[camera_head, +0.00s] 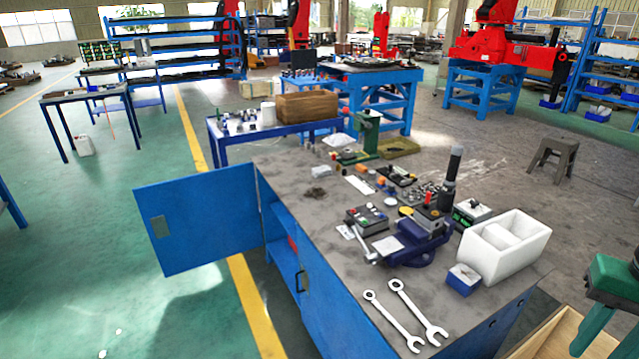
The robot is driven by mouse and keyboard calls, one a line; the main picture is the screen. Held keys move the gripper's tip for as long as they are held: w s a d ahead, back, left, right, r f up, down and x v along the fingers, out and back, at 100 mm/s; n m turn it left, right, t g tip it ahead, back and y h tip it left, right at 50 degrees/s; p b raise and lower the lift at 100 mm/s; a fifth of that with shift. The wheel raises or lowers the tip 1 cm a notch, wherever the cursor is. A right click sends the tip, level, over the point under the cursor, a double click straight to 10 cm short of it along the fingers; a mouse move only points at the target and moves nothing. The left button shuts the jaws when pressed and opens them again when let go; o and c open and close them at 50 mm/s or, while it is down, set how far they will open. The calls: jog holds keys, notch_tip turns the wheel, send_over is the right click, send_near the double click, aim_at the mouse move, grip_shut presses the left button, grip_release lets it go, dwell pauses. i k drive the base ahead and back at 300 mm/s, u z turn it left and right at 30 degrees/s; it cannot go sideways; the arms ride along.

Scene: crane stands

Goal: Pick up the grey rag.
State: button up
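No thing in the head view is plainly a grey rag.
On the bench are two wrenches (407,315), a white bin (504,246), a blue vise (418,240) and a green press (369,130). Its blue cabinet door (199,222) stands open to the left. Green floor (100,220) is free further left.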

aim_at(318, 173)
jog(key=u, duration=0.45)
jog(key=k, duration=0.55)
jog(key=u, duration=0.95)
jog(key=k, duration=0.75)
jog(key=u, duration=0.6)
jog(key=i, duration=1.9)
jog(key=z, duration=0.2)
jog(key=i, duration=1.25)
jog(key=z, duration=0.45)
jog(key=i, duration=1.2)
jog(key=z, duration=0.95)
jog(key=i, duration=1)
jog(key=z, duration=0.7)
